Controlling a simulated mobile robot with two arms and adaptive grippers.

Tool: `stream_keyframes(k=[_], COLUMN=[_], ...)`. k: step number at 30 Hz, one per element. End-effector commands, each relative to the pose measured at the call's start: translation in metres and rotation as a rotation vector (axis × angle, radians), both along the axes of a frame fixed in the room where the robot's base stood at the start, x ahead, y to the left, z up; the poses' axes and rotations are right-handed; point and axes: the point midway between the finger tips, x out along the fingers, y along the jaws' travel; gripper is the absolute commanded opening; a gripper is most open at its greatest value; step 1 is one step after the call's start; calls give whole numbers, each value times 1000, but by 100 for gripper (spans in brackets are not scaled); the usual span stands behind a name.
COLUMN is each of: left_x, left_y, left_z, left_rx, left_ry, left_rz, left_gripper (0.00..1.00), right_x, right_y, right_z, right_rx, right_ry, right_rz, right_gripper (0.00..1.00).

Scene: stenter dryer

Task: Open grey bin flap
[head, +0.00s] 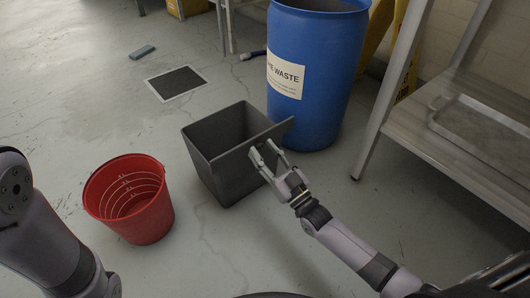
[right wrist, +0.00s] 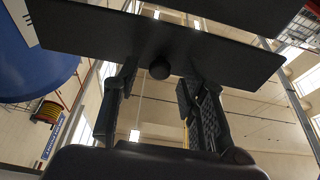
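The grey bin (head: 214,172) stands on the floor with its inside showing from above. Its flap (head: 280,130) is a flat grey panel standing up along the bin's near right side. In the right wrist view the flap (right wrist: 215,55) crosses above my fingers, and a round dark knob (right wrist: 159,71) sticks out from it. My right gripper (head: 267,153) is at the flap's near face. Its fingers (right wrist: 155,85) are spread on either side of the knob, with gaps showing between. My left arm shows at the left edge, but its gripper is out of view.
A red bucket (head: 148,215) stands left of the bin. A blue waste drum (head: 325,80) stands close behind it on the right. A metal table (head: 440,135) with a tray (head: 490,135) is at the right. A floor grate (head: 176,82) lies behind, with open floor around.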

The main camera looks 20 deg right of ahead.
Motion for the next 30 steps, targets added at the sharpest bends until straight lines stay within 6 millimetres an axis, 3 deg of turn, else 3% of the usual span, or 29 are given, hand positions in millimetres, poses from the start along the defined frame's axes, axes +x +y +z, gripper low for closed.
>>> stream_keyframes(k=[5,18,24,30], left_x=[0,-1,-1,-1], left_y=[0,0,0,0], left_z=[0,0,0,0], left_rx=[0,0,0,0], left_ry=[0,-2,-2,-3], left_rz=[0,0,0,0], left_gripper=[78,78,78,78], right_x=[-16,-92,-105,-106], right_y=[-6,-33,-38,-38], right_z=[-8,-37,-41,-41], right_rx=[-3,0,0,0], right_ry=[4,3,0,0], right_rz=[0,0,1,1], right_gripper=[38,38,38,38])
